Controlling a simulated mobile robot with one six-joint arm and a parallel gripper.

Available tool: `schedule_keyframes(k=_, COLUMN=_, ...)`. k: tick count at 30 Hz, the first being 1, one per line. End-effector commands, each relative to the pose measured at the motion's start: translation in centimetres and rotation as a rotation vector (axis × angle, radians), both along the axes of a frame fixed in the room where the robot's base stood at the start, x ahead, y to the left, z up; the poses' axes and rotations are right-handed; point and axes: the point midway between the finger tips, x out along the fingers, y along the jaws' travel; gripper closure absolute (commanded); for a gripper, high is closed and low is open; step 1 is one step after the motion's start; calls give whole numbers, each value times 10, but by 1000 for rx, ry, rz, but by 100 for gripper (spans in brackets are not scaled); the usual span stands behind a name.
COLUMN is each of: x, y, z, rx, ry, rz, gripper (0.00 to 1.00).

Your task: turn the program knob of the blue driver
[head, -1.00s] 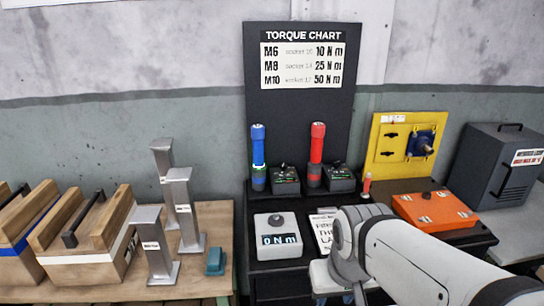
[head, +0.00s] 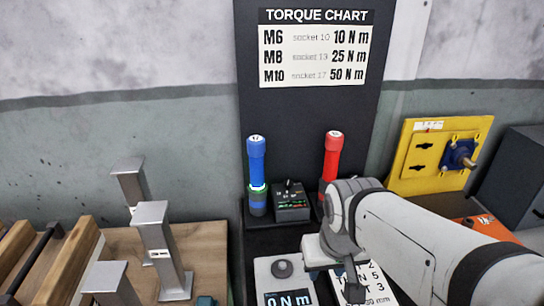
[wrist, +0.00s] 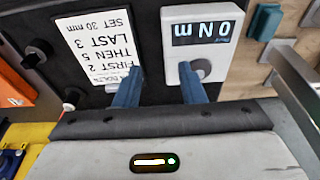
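The blue driver (head: 257,165) stands upright at the back of the black stand, with a glowing band low on its body. Beside it on the right is a black box (head: 292,208) with a small dark knob (head: 289,186) on top and a row of small lights. My gripper (head: 352,285) is in front of and below this box, to its right, apart from it. In the wrist view my gripper (wrist: 158,80) shows two blue fingers spread apart with nothing between them. The blue driver and its knob are not in the wrist view.
A white meter (head: 284,270) reading 0 N m, with a grey knob, lies left of my gripper. A printed card (wrist: 97,48) lies beside it. The red driver (head: 332,160) stands right of the black box, partly behind my arm. Metal posts (head: 160,245) stand at the left.

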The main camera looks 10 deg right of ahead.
Motion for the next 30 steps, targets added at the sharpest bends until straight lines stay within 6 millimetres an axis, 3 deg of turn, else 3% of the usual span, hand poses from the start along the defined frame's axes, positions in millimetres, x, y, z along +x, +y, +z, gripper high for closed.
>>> schedule_keyframes(k=3, x=0, y=0, z=0, rx=0, ry=0, rz=0, gripper=64)
schedule_keyframes(k=6, x=3, y=0, z=-1, rx=1, ry=-5, rz=1, gripper=55)
schedule_keyframes(k=10, x=27, y=9, z=-7, rx=14, ry=-65, rz=12, gripper=50)
schedule_keyframes(k=14, x=79, y=16, z=-18, rx=34, ry=-204, rz=19, gripper=50)
schedule_keyframes(k=21, x=192, y=24, z=-37, rx=48, ry=-552, rz=-3, gripper=50)
schedule_keyframes(k=25, x=238, y=20, z=-43, rx=21, ry=-721, rz=-33, gripper=50)
schedule_keyframes(k=30, x=272, y=15, z=-46, rx=-11, ry=-879, rz=-57, gripper=50)
